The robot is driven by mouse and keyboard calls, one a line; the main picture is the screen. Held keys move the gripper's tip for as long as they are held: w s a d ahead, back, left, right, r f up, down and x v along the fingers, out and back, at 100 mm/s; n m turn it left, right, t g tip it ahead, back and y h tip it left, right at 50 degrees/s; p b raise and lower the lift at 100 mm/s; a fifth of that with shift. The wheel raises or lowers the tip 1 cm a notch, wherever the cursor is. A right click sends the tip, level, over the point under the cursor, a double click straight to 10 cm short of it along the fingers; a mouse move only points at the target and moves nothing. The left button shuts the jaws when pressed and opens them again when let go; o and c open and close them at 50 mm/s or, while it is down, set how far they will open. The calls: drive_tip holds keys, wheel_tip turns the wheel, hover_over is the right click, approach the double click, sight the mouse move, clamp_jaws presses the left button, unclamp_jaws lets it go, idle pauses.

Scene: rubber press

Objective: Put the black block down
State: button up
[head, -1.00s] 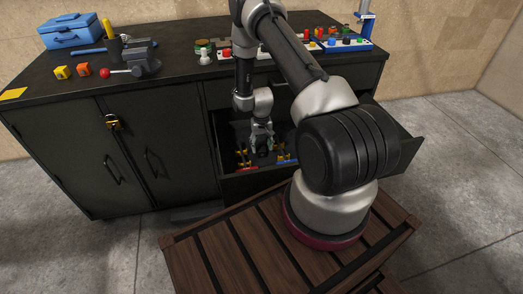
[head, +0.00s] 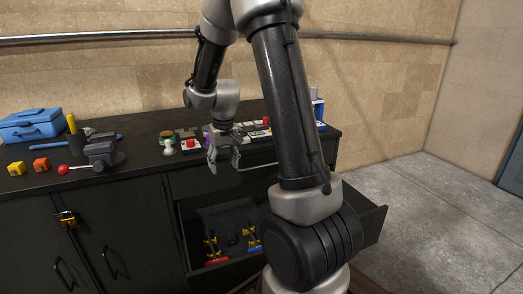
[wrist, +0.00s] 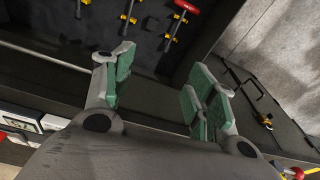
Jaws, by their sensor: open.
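My gripper (head: 223,160) is open and empty, hanging fingers-down above the front edge of the worktop, over the open drawer (head: 186,246). In the wrist view its two green-padded fingers (wrist: 160,80) stand wide apart with nothing between them. A small dark shape that looks like the black block (head: 233,239) lies on the drawer floor, between a red-and-yellow tool (head: 213,250) and a blue-and-yellow tool (head: 253,240). It is hard to make out against the dark drawer. My gripper is well above it and apart from it.
Small coloured parts stand behind my gripper. My arm hides part of the drawer.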

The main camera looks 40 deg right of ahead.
drive_tip(key=s+a+r+n+t, duration=0.1)
drive_tip(key=s+a+r, duration=0.1)
drive_tip(key=s+r, duration=0.95)
drive_tip(key=s+a+r, duration=0.1)
drive_tip(key=s+r, duration=0.1)
drive_tip(key=s, duration=0.5)
drive_tip(key=s+r+n+t, duration=0.1)
drive_tip(key=s+r, duration=0.1)
drive_tip(key=s, duration=0.5)
drive_tip(key=shift+s+a+r, duration=0.25)
drive_tip(key=shift+a+r, duration=0.15)
